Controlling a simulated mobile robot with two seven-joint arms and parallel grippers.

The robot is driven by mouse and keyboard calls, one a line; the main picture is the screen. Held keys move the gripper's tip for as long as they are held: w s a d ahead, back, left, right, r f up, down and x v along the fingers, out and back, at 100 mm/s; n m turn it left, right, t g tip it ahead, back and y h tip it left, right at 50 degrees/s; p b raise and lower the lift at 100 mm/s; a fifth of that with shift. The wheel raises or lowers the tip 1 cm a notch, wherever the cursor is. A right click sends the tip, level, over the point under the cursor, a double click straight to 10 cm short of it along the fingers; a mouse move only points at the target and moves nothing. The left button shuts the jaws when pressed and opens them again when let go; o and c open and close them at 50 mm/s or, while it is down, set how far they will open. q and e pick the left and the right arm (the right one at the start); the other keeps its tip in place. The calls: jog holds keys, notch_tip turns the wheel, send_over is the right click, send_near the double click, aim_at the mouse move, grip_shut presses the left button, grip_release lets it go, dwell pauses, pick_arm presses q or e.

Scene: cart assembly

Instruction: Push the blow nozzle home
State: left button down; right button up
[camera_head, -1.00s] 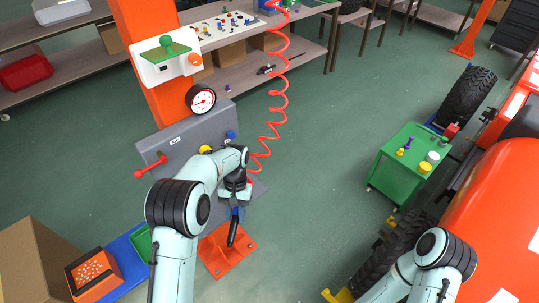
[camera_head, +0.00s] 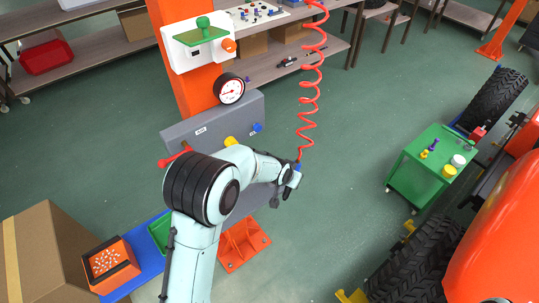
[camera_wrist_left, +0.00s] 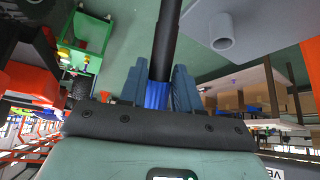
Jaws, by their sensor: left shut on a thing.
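My left gripper (camera_head: 289,180) is shut on a blue and black tool, which I take to be the blow nozzle. In the left wrist view the blue part (camera_wrist_left: 157,95) sits between the two finger pads and a black tube (camera_wrist_left: 166,40) runs out beyond them. In the head view the gripper hangs in front of the grey panel's right end, and the tool is mostly hidden by the hand. The red coiled hose (camera_head: 308,90) comes down to a blue piece at the gripper; whether they are joined I cannot tell. My right gripper is out of view.
The grey panel (camera_head: 185,130) carries a yellow knob, a blue knob (camera_head: 257,127) and a red handle. A grey round peg (camera_wrist_left: 222,45) shows near the tube in the wrist view. A green cart (camera_head: 415,175) stands to the right; open floor lies between.

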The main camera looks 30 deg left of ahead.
pick_arm(q)
jog(key=a+r+n+t+y+b, duration=0.1)
jog(key=a+r+t+y, duration=0.1)
jog(key=a+r+t, duration=0.4)
notch_tip(320, 180, up, 2)
jog(key=shift+s+a+r+n, duration=0.1)
jog(key=shift+s+a+n, duration=0.3)
jog(key=shift+a, duration=0.45)
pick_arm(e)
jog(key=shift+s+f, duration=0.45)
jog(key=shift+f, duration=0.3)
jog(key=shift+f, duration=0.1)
pick_arm(q)
notch_tip(320, 180, down, 4)
jog(key=b, duration=0.4)
jog(key=shift+f, duration=0.2)
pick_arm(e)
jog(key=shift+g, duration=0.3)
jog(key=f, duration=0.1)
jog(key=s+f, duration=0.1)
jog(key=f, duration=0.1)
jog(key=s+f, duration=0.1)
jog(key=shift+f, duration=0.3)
pick_arm(q)
jog(key=shift+b, duration=0.45)
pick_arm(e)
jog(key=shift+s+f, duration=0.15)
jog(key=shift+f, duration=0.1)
